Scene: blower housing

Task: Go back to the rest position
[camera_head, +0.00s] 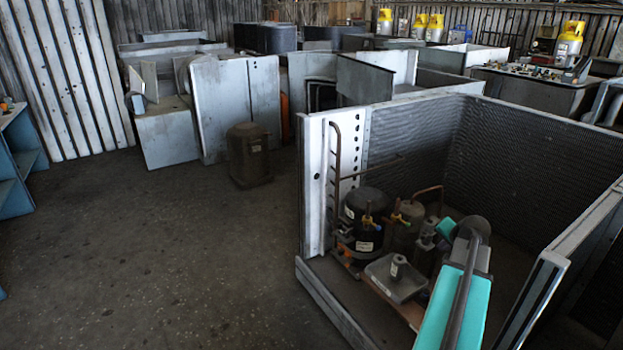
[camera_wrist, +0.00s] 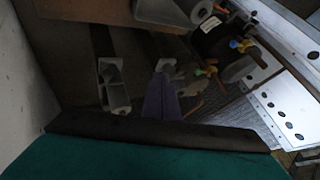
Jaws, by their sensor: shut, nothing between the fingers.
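In the head view my teal arm reaches into the open blower housing (camera_head: 312,190) at the right, and the fingers cannot be made out there. Inside the housing, a black compressor (camera_head: 366,215) stands at the left with copper pipes and coloured valve caps around it. A grey tray-like part (camera_head: 396,278) lies in front of it. The wrist view shows the compressor (camera_wrist: 212,45) at the upper right.
The housing has high mesh walls (camera_head: 545,150) at the back and right and a low front rail (camera_head: 335,315). A brown canister (camera_head: 249,155) stands on the floor at left. Grey panels (camera_head: 235,105) and yellow cylinders (camera_head: 569,42) stand behind. The concrete floor (camera_head: 160,260) at left is clear.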

